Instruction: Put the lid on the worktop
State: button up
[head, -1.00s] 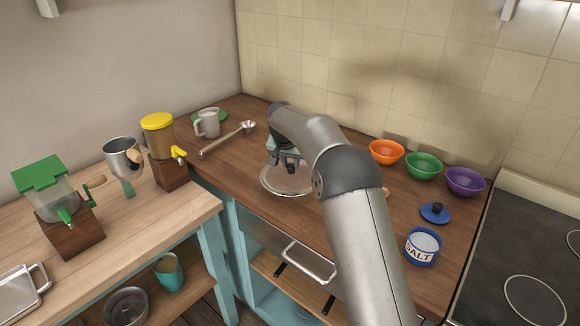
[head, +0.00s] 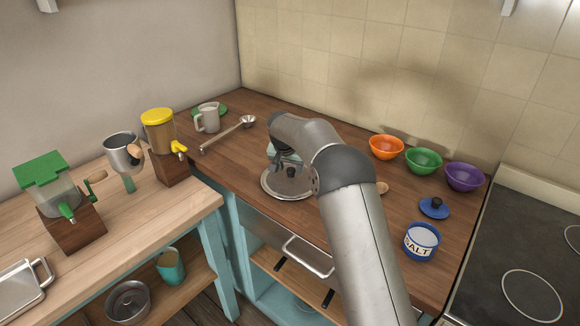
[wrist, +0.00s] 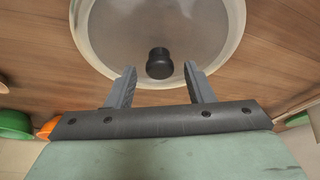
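The round glass lid (head: 272,186) with a pale rim and black knob lies flat on the brown worktop (head: 240,163), knob up. In the wrist view the lid (wrist: 115,35) fills the top middle, with its black knob (wrist: 159,64) just past and between my fingertips. My gripper (wrist: 160,70) is open and empty, the two fingers spread apart with a gap around the knob's line. In the head view my gripper (head: 283,160) is just behind and above the lid, partly hidden by my arm.
Orange (head: 386,147), green (head: 423,161) and purple (head: 464,177) bowls stand along the right back. A salt jar (head: 421,243) and its blue lid (head: 434,208) are near the hob (head: 510,250).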

jog(key=shift+s+r, duration=0.1)
jog(key=shift+r, duration=0.35)
jog(key=b+v, duration=0.2)
jog(key=v, duration=0.9)
jog(key=s+d+r+n+g, duration=0.1)
jog(key=s+d+r, duration=0.15)
jog(key=s, duration=0.35)
jog(key=s+d+r, duration=0.1)
jog(key=s+d, duration=0.3)
jog(key=s, duration=0.1)
jog(key=s+d+f+n+g, duration=0.1)
jog(key=s+d+f, duration=0.2)
jog(key=s, duration=0.8)
jog(key=s+d+f+y, duration=0.1)
jog(key=s+d+f, duration=0.2)
jog(key=s, duration=0.9)
jog(key=s+d+f+n+g, duration=0.1)
jog(key=s+d+f, duration=0.2)
jog(key=s, duration=0.9)
jog(key=shift+f+n+g, duration=0.3)
jog(key=shift+f, duration=0.05)
jog(key=shift+s+d, duration=0.15)
